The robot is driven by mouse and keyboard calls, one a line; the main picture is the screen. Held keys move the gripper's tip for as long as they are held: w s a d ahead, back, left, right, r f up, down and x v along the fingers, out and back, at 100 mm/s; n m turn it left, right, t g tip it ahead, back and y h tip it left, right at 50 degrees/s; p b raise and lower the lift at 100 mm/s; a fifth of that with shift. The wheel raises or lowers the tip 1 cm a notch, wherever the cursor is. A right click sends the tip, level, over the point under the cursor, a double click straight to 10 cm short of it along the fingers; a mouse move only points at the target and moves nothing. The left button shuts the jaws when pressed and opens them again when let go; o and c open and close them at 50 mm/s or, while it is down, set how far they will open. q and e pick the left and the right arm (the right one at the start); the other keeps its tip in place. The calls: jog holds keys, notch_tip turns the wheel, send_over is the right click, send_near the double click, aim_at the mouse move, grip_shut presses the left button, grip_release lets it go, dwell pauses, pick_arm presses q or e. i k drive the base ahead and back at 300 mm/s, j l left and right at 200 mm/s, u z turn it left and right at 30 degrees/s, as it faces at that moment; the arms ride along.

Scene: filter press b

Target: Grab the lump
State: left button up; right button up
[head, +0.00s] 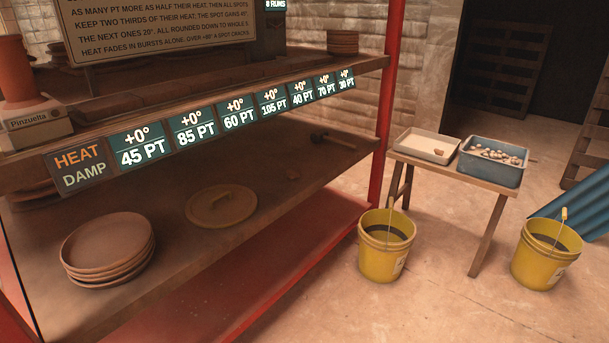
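Neither of my grippers shows in the head view. Another small brown piece (439,152) lies in a pale shallow tray (409,149) on the small wooden table. Several small pale lumps (495,155) fill the blue-grey tub (493,175) beside that tray. I cannot tell which of these is the task's lump.
The shelf (165,275) holds stacked plates (107,245), the lid (222,205) and a hammer-like tool (330,138). A red post (385,120) stands at its right end. Yellow buckets (384,260) (543,265) flank the wooden table (450,175). Floor in front is clear.

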aim_at(293, 174)
jog(key=i+l, duration=0.2)
jog(key=l, duration=0.15)
jog(key=i+l, duration=0.2)
jog(key=l, duration=0.2)
jog(key=i+l, duration=0.2)
jog(key=l, duration=0.15)
jog(key=i+l, duration=0.2)
jog(key=l, duration=0.15)
jog(key=u, duration=0.05)
